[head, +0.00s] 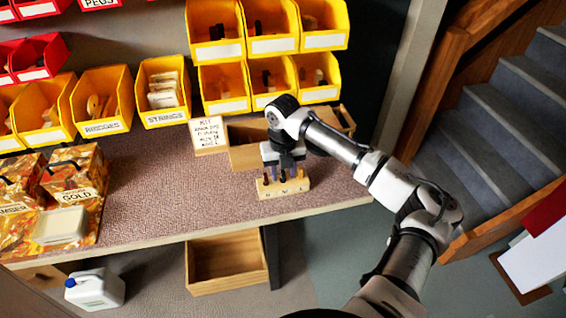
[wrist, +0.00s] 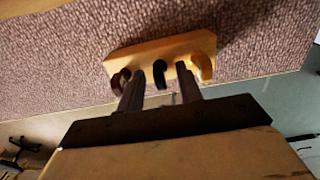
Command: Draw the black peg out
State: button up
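A small pale wooden block (head: 264,193) stands near the front edge of the bench with a row of pegs in it. In the wrist view the block (wrist: 150,50) holds a dark brown peg (wrist: 119,80) at left, the black peg (wrist: 160,74) in the middle and a light tan peg (wrist: 204,66) at right. My gripper (wrist: 158,76) is open, its two fingers apart on either side of the black peg, which shows between them. I cannot tell whether either finger touches it. In the head view my gripper (head: 284,172) points down over the block and partly hides the pegs.
A handwritten card (head: 209,135) and an open wooden box (head: 246,157) stand behind the block. Yellow bins (head: 164,118) line the back. Patterned boxes (head: 75,180) sit at the left. The bench top (head: 180,190) left of the block is clear.

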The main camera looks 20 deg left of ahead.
jog(key=c, duration=0.7)
grip_shut()
